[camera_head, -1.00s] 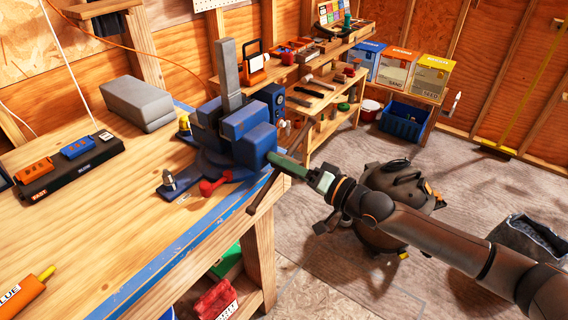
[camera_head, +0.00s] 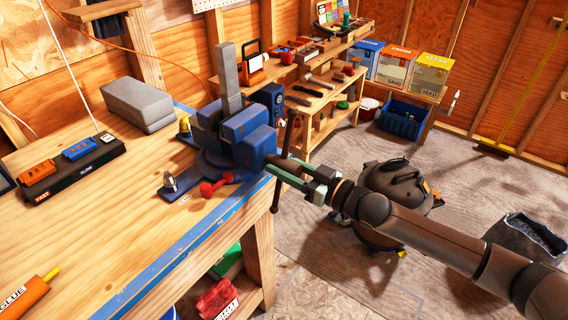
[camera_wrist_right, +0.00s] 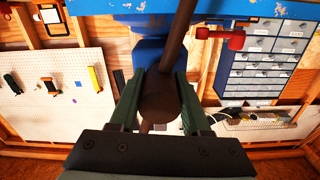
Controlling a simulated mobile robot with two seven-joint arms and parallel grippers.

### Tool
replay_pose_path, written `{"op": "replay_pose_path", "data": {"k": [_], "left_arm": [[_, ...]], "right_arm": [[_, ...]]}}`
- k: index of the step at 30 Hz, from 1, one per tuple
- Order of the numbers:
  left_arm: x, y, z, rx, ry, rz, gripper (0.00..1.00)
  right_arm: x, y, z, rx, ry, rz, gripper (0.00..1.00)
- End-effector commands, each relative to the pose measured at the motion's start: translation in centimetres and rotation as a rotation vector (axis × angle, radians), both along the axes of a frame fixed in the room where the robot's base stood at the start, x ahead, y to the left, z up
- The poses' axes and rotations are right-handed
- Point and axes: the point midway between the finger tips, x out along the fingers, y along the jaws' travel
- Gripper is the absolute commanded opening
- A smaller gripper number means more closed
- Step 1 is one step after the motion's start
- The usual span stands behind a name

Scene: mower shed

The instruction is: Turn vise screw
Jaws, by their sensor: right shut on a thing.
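A blue vise (camera_head: 250,136) is fixed near the blue-edged side of the workbench, with an upright grey bar (camera_head: 230,82) at its jaws. The vise's dark handle bar (camera_head: 275,195) stands steeply, leaning slightly right at its top. My right gripper (camera_head: 287,173) has its green fingers around the round dark screw head (camera_wrist_right: 160,105). In the wrist view the screw head sits between the two fingers, with the handle (camera_wrist_right: 181,22) running up past it. The vise body (camera_wrist_right: 148,55) is beyond and partly hidden. My left gripper is out of view.
The workbench (camera_head: 110,220) also holds a grey block (camera_head: 137,104), a black tray (camera_head: 70,168) and an orange glue bottle (camera_head: 22,298). A black-brown round machine (camera_head: 395,190) stands on the floor behind my right arm. Low shelves (camera_head: 325,95) are beyond the vise.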

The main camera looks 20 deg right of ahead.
Motion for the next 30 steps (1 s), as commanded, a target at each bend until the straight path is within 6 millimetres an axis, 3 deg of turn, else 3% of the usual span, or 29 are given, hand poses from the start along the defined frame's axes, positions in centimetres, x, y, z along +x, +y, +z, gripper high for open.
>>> {"op": "replay_pose_path", "data": {"k": [30], "left_arm": [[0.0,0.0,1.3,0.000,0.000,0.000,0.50]], "right_arm": [[0.2,-0.1,0.2,-0.760,-0.596,-0.002,0.00]]}}
